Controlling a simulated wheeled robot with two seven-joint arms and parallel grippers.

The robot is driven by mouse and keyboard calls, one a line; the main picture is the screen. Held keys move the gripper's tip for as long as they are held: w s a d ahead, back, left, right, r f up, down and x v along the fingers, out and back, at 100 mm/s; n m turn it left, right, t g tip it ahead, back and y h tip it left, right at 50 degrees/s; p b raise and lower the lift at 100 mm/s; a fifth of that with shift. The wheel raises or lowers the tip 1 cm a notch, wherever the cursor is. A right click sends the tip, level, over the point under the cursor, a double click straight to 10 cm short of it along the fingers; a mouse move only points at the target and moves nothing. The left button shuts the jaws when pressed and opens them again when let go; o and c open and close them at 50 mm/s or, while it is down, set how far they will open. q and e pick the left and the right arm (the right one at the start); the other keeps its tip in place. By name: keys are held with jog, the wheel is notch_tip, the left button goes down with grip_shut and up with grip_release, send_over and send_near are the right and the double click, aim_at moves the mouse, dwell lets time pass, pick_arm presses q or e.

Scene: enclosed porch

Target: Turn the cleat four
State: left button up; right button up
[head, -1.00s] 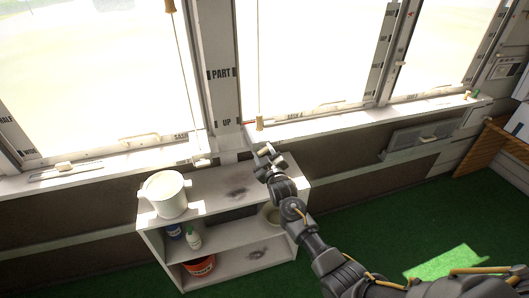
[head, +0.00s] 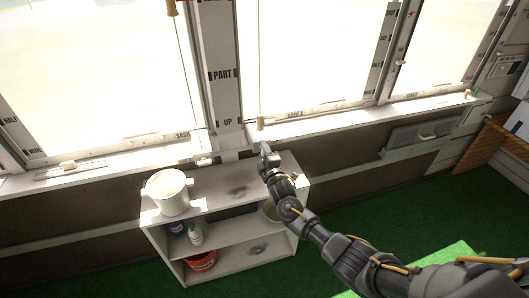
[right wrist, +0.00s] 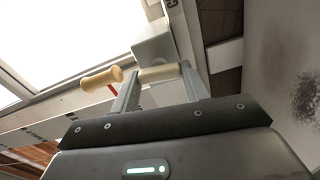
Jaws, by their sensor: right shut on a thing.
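My right gripper (head: 267,148) reaches up to the wall just below the window sill, beside the post marked PART and UP. In the right wrist view, its two fingers (right wrist: 160,76) are shut on a short cream-coloured bar, the cleat (right wrist: 158,73), in front of a pale block (right wrist: 153,42) on the wall. The bar spans the gap between the fingers. In the head view the cleat is mostly hidden by the gripper. A wooden cord pull (head: 261,122) stands at the sill just above; it also shows in the right wrist view (right wrist: 102,79), apart from the fingers. My left gripper is not in view.
A grey shelf unit (head: 215,206) stands under the sill, with a white bucket (head: 167,193) on top and bottles (head: 195,234) and an orange tub (head: 202,261) inside. Another cord pull (head: 172,8) hangs at upper left.

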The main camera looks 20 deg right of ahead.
jog(key=shift+f+n, duration=0.1)
jog(key=shift+n, duration=0.8)
jog(key=o, duration=1)
jog(key=s, duration=1.1)
